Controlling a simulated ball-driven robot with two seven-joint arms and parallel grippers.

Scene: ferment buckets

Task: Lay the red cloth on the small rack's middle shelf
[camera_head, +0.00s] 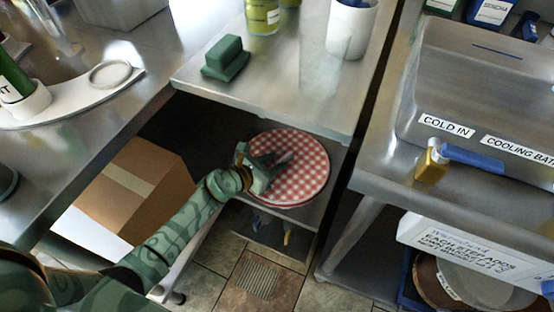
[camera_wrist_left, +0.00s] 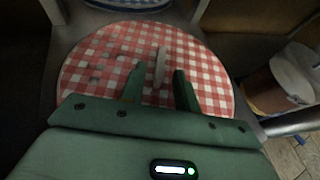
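The red cloth (camera_head: 310,178) is round, with a red-and-white check. It lies flat on the middle shelf (camera_head: 313,217) of the small rack, under the steel top. My left gripper (camera_head: 277,165) reaches in from the left, over the cloth. In the left wrist view its two green fingers (camera_wrist_left: 160,88) stand apart, with the cloth (camera_wrist_left: 88,75) beneath and beyond them. A narrow pale grey piece (camera_wrist_left: 160,66) shows between and past the fingers; I cannot tell what it is. Whether the fingertips touch the cloth is unclear. My right gripper is not in view.
The rack's top (camera_head: 285,95) overhangs the shelf and holds a green block (camera_head: 225,56), a yellow-labelled container (camera_head: 262,17) and a white cup (camera_head: 351,28). A cardboard box (camera_head: 135,190) stands to the left. A steel sink counter (camera_head: 390,165) stands to the right.

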